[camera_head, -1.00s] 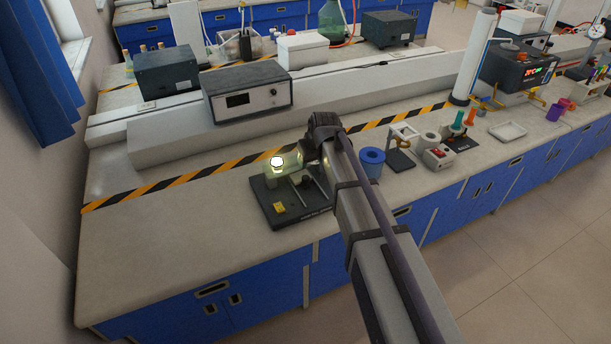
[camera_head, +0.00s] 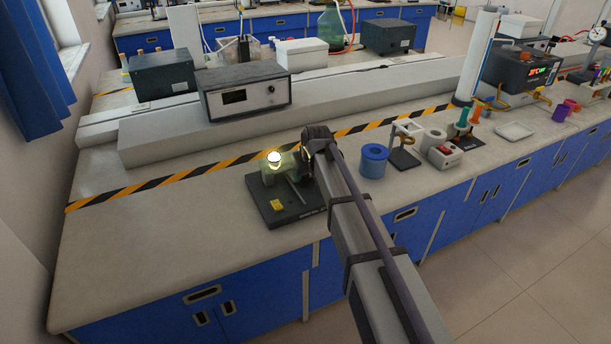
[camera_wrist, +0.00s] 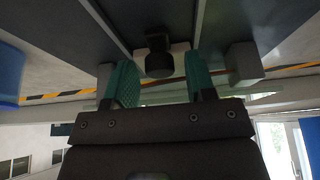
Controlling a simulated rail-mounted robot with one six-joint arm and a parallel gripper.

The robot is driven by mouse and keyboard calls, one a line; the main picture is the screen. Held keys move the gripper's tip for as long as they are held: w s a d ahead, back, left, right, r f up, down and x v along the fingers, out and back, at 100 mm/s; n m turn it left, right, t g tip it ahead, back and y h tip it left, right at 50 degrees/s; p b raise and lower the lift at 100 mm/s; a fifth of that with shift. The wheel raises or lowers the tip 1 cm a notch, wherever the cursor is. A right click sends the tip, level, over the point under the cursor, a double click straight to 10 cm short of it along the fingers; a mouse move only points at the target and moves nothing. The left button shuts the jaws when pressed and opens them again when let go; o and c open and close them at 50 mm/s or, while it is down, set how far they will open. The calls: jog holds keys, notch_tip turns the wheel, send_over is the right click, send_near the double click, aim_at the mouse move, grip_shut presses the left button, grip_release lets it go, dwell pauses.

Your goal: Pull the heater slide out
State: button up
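A dark apparatus base (camera_head: 262,212) stands on the bench in the head view, with a glowing lamp-like part (camera_head: 274,158), a yellow label (camera_head: 277,204) and a thin rod on it. In the wrist view, a dark round knob (camera_wrist: 158,62) on a pale mount lies between the teal fingers of my gripper (camera_wrist: 160,80). I take the knob to be the heater slide's handle. The fingers are apart, with a visible gap on each side of the knob. In the head view my arm hides most of the gripper at the apparatus's right side.
A grey instrument box (camera_head: 247,92) stands behind the apparatus. A yellow-black stripe (camera_head: 170,181) crosses the bench. The bench left of the apparatus is clear.

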grip_shut()
jog(key=shift+s, duration=0.1)
jog(key=s, duration=0.2)
jog(key=s+d, duration=0.1)
jog(key=s, duration=0.1)
jog(key=s+d, duration=0.1)
jog(key=s, duration=0.1)
jog(key=shift+s+d, duration=0.25)
jog(key=shift+s, duration=0.15)
jog(key=shift+o, duration=0.6)
grip_release()
jog(key=p+v, duration=1)
jog(key=v, duration=0.1)
jog(key=shift+f, duration=0.15)
